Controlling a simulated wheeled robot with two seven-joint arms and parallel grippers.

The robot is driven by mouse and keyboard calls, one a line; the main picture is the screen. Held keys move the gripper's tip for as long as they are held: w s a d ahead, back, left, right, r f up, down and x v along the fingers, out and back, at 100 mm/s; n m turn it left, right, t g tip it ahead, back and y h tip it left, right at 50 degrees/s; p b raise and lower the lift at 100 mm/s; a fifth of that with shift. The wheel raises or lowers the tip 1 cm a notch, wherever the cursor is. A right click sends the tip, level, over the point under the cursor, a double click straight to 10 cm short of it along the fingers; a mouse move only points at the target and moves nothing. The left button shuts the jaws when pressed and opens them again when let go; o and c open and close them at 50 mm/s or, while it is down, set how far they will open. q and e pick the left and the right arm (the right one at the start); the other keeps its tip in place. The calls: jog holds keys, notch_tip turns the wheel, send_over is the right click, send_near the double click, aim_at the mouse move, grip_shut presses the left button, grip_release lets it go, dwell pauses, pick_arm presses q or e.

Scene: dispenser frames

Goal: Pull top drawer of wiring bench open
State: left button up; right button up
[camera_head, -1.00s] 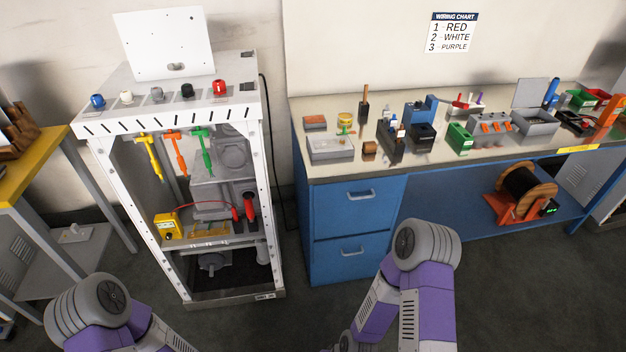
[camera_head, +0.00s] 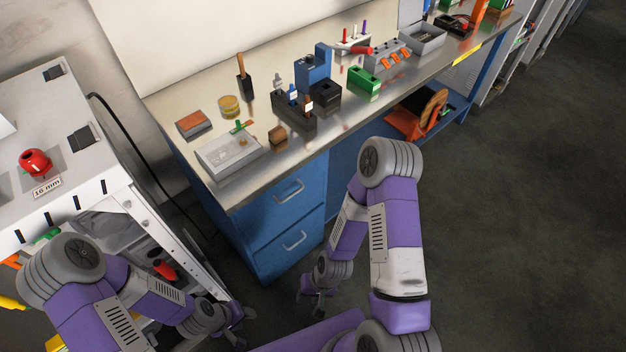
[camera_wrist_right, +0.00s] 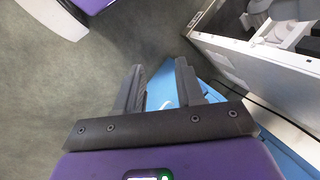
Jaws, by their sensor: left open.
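The blue wiring bench (camera_head: 228,238) stands in the middle of the head view with a metal worktop. Its top drawer (camera_head: 270,215) looks closed, with a bar handle (camera_head: 289,192). A lower drawer (camera_head: 275,257) also looks closed. My right gripper (camera_head: 316,306) is low in front of the drawers, apart from the handles. In the right wrist view its two fingers (camera_wrist_right: 160,88) are spread with nothing between them, and blue bench surface shows beyond. My left gripper (camera_head: 240,326) is open and empty near the floor, between the white frame and the bench.
A white dispenser frame (camera_head: 92,165) with a red knob (camera_head: 36,162) stands at the left. The worktop holds a grey tray (camera_head: 228,155), a blue block (camera_head: 313,68) and several other items. The floor (camera_head: 500,220) to the right is clear.

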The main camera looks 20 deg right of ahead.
jog(key=s+a+r+m+g+y+b, duration=0.1)
jog(key=s+m+g, duration=0.1)
jog(key=m, duration=0.4)
jog(key=s+a+m+g+y, duration=0.1)
jog(key=s+m+y, duration=0.15)
jog(key=m, duration=0.35)
jog(key=w+a+r+m+t+y+b, duration=0.1)
jog(key=w+a+r+m+t+y, duration=0.15)
jog(key=w+m, duration=0.4)
jog(key=w+a+r+m+t+y, duration=0.1)
jog(key=w+r+m+t+y, duration=0.2)
jog(key=m, duration=0.6)
jog(key=w+d+r+m+t+h+b, duration=0.1)
jog(key=w+d+r+m+t+h, duration=0.2)
jog(key=w+d+m+t+h, duration=0.85)
jog(key=w+f+m+y+b, duration=0.1)
jog(key=w+m+y+b, duration=0.1)
jog(key=w+m, duration=0.5)
jog(key=w+d+y, duration=0.1)
jog(key=w, duration=0.4)
jog(key=shift+w+f+m+t, duration=0.2)
jog(key=shift+m+t, duration=0.1)
jog(key=shift+t, duration=0.1)
jog(key=shift+y, duration=0.25)
